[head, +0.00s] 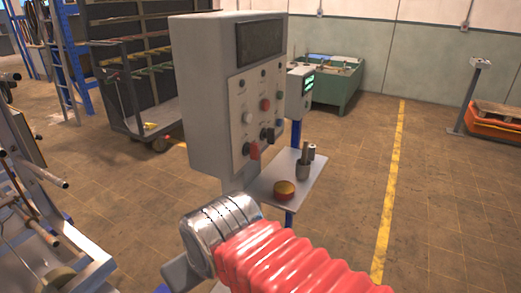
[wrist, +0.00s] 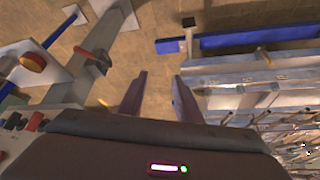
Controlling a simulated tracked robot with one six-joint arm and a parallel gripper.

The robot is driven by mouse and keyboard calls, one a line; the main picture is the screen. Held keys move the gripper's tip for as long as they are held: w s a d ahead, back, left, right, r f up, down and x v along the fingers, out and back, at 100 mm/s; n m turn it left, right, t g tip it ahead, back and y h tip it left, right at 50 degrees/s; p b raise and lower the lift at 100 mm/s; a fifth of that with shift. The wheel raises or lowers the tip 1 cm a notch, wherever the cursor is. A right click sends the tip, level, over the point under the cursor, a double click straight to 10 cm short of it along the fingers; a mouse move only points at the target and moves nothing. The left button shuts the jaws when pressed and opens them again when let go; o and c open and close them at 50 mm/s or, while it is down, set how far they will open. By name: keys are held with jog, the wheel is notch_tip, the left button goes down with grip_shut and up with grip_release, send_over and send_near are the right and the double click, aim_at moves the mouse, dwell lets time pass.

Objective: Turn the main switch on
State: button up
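A grey control box (head: 205,100) stands upright on a post, its panel facing right. The panel carries several buttons and knobs and a dark display at the top. A red switch handle (head: 254,151) sits low on the panel, with a black knob (head: 267,134) beside it. I cannot read any label, so which one is the main switch is unclear. Part of the panel shows at the left edge of the wrist view (wrist: 18,122). My gripper (wrist: 160,84) is open and empty, its two fingers apart. It is clear of the panel; in the head view my arm mostly hides it.
A metal rack (head: 60,240) stands at the left.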

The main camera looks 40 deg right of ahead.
jog(key=shift+w, duration=0.1)
jog(key=w+d+n+g+y, duration=0.2)
jog(key=w+d+y, duration=0.4)
jog(key=w, duration=0.2)
jog(key=n+t, duration=0.2)
jog(key=t, duration=1.1)
send_near(258, 149)
jog(key=v, duration=0.4)
jog(key=shift+s+d+f, duration=0.15)
jog(key=shift+s+d, duration=0.05)
jog(key=shift+s, duration=0.05)
jog(key=shift+w, duration=0.1)
jog(key=x, duration=1.3)
jog(key=shift+w+a, duration=0.15)
jog(key=shift+w, duration=0.1)
